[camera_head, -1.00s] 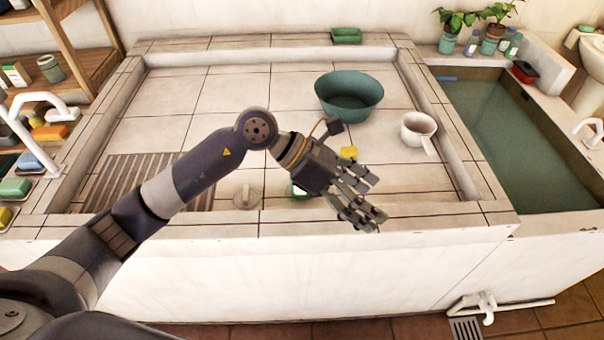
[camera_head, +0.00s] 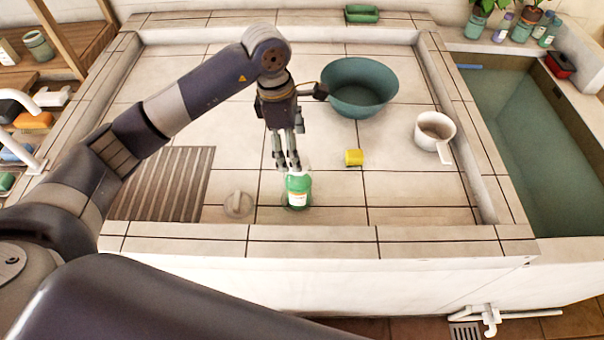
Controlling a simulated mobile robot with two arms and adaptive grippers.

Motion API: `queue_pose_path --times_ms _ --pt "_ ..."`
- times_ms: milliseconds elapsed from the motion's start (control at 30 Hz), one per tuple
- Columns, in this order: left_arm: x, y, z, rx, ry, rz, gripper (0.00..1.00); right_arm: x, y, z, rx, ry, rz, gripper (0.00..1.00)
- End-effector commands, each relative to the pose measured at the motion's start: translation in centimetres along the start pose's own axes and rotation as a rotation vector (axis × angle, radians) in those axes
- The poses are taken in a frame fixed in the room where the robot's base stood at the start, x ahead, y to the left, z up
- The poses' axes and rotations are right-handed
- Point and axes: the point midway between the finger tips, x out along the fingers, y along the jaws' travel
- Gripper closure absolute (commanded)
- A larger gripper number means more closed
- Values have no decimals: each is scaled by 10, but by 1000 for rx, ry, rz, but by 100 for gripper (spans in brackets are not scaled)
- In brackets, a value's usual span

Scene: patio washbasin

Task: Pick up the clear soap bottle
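The clear soap bottle (camera_head: 298,190), with green liquid and a pale label, stands upright near the front of the tiled basin floor. My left gripper (camera_head: 287,166) points down just behind and above the bottle, its fingertips close to the bottle's top in the picture. Whether they touch it I cannot tell. The fingers overlap from this angle, so their opening is unclear. My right gripper is out of view.
A yellow block (camera_head: 354,157) lies right of the bottle, and a round grey-beige object (camera_head: 238,204) lies left of it. A teal bowl (camera_head: 359,88) and a white dipper (camera_head: 434,130) stand farther back and right. A raised tiled rim (camera_head: 310,232) runs along the front.

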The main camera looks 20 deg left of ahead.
Motion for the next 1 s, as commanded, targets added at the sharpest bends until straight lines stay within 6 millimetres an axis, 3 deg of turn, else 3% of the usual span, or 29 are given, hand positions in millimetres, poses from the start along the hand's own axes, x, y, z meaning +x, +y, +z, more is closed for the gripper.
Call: queue_pose_path --times_ms 200,333,467,700,1000 --pt "33 -2 1 0 -1 -5 20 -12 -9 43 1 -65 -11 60" --pt "43 -2 1 0 -1 -3 20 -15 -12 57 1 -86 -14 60" --pt "55 -4 5 0 -1 -7 20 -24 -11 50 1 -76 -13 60" --pt "89 -4 8 0 -2 -3 20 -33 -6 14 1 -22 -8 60" --pt "95 -3 7 1 -2 -2 20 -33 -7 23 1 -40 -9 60"
